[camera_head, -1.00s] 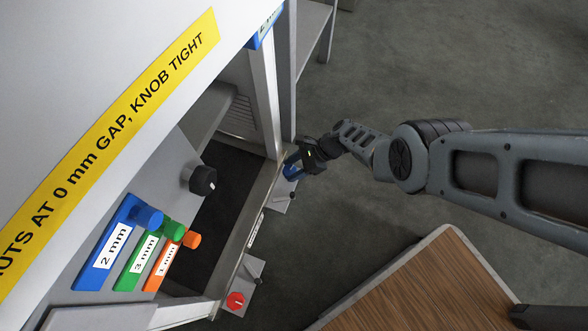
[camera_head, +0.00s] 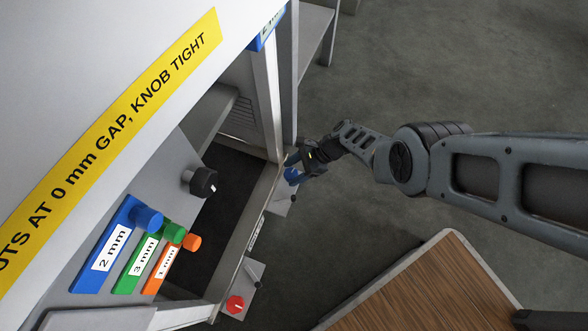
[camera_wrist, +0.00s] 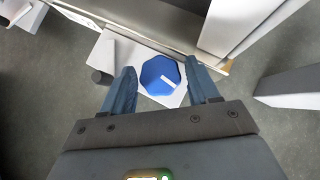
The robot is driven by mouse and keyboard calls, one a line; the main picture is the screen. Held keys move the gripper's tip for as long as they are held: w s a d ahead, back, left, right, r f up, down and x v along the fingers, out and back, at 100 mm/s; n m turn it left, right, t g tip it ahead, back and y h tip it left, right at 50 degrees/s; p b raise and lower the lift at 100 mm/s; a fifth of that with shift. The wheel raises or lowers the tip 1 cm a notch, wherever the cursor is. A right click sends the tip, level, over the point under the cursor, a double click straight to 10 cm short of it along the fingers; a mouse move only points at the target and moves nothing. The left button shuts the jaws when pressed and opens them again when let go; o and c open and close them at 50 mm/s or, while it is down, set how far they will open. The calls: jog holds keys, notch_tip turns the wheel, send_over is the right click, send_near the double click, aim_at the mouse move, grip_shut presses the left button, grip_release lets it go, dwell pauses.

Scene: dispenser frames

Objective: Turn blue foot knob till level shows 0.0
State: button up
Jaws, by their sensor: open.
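The blue foot knob (camera_wrist: 161,75) is a many-sided disc with a white mark, on a pale plate (camera_wrist: 108,48) at the foot of the frame. In the wrist view it lies between the two fingers of my gripper (camera_wrist: 163,90), which are apart with a gap showing on each side. In the head view the blue knob (camera_head: 291,175) is partly covered by my gripper (camera_head: 297,166). The level's display (camera_head: 256,233) may be the small white strip on the frame's lower rail; I cannot read a value on it.
A red knob (camera_head: 235,304) sits on the nearer foot plate. Blue, green (camera_head: 173,232) and orange tabs and a black knob (camera_head: 203,181) are on the panel. A wooden tabletop (camera_head: 425,290) stands at lower right. Open floor (camera_head: 430,65) lies beyond my arm.

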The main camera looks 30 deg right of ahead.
jog(key=p+v, duration=0.5)
jog(key=v, duration=0.2)
jog(key=shift+d+r, duration=0.25)
jog(key=shift+r, duration=0.05)
jog(key=shift+s, duration=0.1)
